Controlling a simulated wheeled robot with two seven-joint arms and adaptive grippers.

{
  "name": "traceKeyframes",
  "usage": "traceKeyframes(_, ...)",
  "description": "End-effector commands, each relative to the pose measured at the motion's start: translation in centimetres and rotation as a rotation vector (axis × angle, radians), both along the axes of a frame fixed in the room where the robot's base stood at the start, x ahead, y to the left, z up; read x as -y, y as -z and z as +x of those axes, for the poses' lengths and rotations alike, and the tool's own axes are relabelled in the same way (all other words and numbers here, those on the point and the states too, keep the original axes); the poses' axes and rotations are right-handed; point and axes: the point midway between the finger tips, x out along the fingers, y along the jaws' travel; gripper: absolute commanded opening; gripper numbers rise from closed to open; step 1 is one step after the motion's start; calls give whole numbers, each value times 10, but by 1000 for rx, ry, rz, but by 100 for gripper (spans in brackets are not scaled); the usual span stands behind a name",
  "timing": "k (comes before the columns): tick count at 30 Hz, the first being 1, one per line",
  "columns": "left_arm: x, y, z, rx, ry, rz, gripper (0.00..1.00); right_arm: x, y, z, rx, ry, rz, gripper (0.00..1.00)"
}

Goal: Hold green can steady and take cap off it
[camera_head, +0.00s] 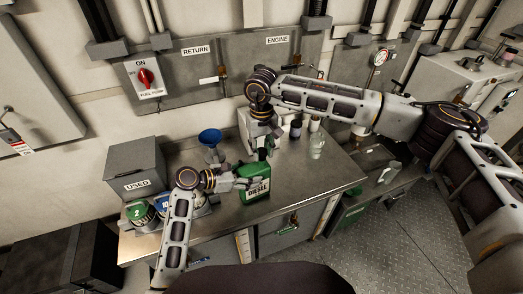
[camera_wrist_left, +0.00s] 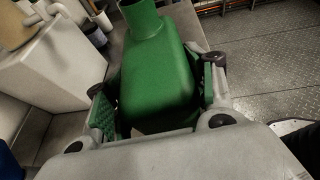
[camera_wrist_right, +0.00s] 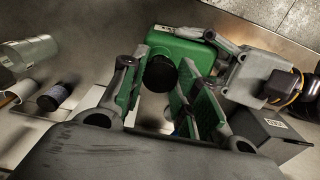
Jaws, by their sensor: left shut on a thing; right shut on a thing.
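The green can (camera_head: 256,189), labelled DIESEL, stands on the metal bench near its front edge. My left gripper (camera_head: 239,183) is shut on its body from the left; in the left wrist view the fingers lie on both sides of the can (camera_wrist_left: 158,80). The can's green neck (camera_wrist_left: 142,18) runs to the top edge of that view. My right gripper (camera_head: 264,147) is above the can, pointing down. In the right wrist view the black cap (camera_wrist_right: 160,73) sits between its green-padded fingers, against the can (camera_wrist_right: 178,50).
A blue funnel (camera_head: 210,137) and a grey USED bin (camera_head: 135,166) stand left of the can, with numbered containers (camera_head: 141,212) in front of the bin. A white box (camera_head: 245,124), dark bottle (camera_head: 296,129) and clear jar (camera_head: 317,148) are behind. The bench's right part (camera_head: 315,180) is clear.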

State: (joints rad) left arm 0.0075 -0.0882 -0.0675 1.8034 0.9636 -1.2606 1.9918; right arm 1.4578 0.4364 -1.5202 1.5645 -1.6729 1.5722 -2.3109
Motion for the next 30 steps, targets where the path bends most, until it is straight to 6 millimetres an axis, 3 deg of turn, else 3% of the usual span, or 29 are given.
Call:
traceKeyframes(9, 0, 2, -1, -4, 1, 3, 0, 0, -27, 0, 0, 0, 0, 2)
traceKeyframes(19, 0, 3, -1, -4, 1, 3, 0, 0, -31, 0, 0, 0, 0, 2)
traceKeyframes(20, 0, 3, -1, -4, 1, 3, 57, 0, -31, 0, 0, 0, 0, 2)
traceKeyframes(25, 0, 2, -1, -3, 0, 2, 79, 0, -31, 0, 0, 0, 0, 2)
traceKeyframes(30, 0, 1, 0, -2, 1, 1, 80, 0, -31, 0, 0, 0, 0, 2)
